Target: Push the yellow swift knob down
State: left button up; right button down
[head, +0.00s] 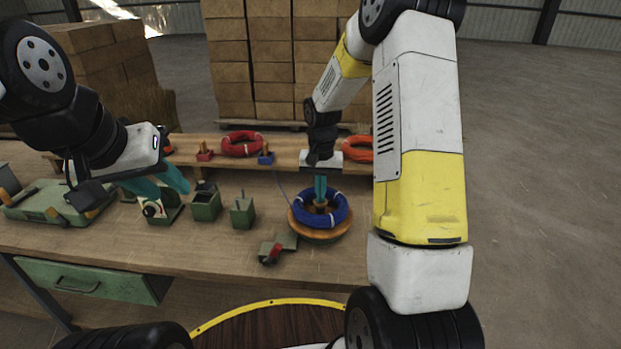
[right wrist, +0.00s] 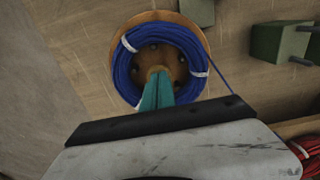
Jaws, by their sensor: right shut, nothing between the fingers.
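The swift is a round orange-brown wooden disc (head: 318,236) on the bench, with a blue wire coil (head: 341,212) lying on it. In the right wrist view the coil (right wrist: 123,75) surrounds the disc's centre, where a small yellowish knob (right wrist: 153,72) shows, partly covered by my fingers. My right gripper (head: 320,195) points down over the centre; its teal fingers are together and empty. In the right wrist view the fingertips (right wrist: 157,78) are at the knob; whether they touch it I cannot tell. My left gripper (head: 160,192) is at the left, its teal fingers apart above a cream and black piece (head: 152,208).
Green blocks (head: 206,205) and (head: 242,213) stand left of the coil. A small green device with a red knob (head: 270,252) lies in front. A red coil (head: 242,143) and an orange coil (head: 358,148) lie on the back shelf. A blue wire runs from the coil toward the shelf.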

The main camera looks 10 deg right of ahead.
jog(key=shift+s+f, duration=0.1)
jog(key=shift+f, duration=0.05)
notch_tip(320, 180, up, 14)
dwell(0.6)
jog(key=shift+r, duration=0.2)
jog(key=s+a+r+n+t+y, duration=0.1)
jog(key=s+r+n+t, duration=0.15)
jog(key=s+r, duration=0.85)
jog(key=s+a+f+n+t+y, duration=0.1)
jog(key=s+t, duration=0.2)
jog(key=s, duration=1)
jog(key=shift+a+f+t, duration=0.25)
jog(key=shift+t, duration=0.1)
